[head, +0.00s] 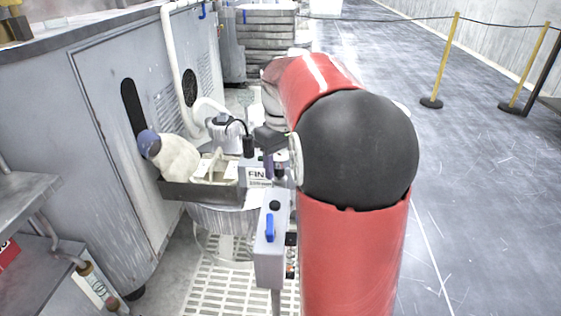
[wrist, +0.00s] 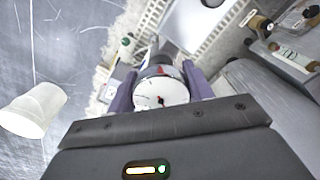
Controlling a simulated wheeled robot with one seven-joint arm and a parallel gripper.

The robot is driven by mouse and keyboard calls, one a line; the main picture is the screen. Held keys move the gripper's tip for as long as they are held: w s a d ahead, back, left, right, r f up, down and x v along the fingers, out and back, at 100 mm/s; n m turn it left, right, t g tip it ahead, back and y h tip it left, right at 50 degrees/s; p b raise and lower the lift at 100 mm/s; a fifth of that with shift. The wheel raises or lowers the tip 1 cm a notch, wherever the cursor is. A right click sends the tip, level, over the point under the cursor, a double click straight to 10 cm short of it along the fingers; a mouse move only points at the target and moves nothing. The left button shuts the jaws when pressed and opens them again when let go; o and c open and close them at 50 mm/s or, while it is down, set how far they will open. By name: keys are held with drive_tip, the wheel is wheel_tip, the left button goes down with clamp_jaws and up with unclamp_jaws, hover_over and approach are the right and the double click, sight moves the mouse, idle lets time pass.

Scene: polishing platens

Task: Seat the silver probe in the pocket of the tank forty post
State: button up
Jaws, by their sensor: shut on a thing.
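My gripper (head: 274,172) points down over the small work area beside the grey cabinet, with its purple fingers partly hidden by the arm. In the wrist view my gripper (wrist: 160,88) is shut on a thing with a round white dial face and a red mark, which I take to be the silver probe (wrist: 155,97). The dial faces the wrist camera; the probe's lower end is hidden. A grey box with a "FIN" label (head: 257,174) stands just left of the fingers. I cannot read a tank forty mark or make out the pocket.
A tray (head: 200,192) with a cloth bag (head: 178,160) stands left of the gripper. A grey box with a blue handle (head: 269,228) stands in front. The grey cabinet (head: 100,130) blocks the left. Open floor lies right, with yellow posts (head: 446,62).

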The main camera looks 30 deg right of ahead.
drive_tip(key=shift+f, duration=0.45)
drive_tip(key=o, duration=1.1)
drive_tip(key=shift+r, duration=0.1)
wheel_tip(320, 180, up, 8)
drive_tip(key=shift+f+p, duration=0.15)
drive_tip(key=shift+p, duration=0.4)
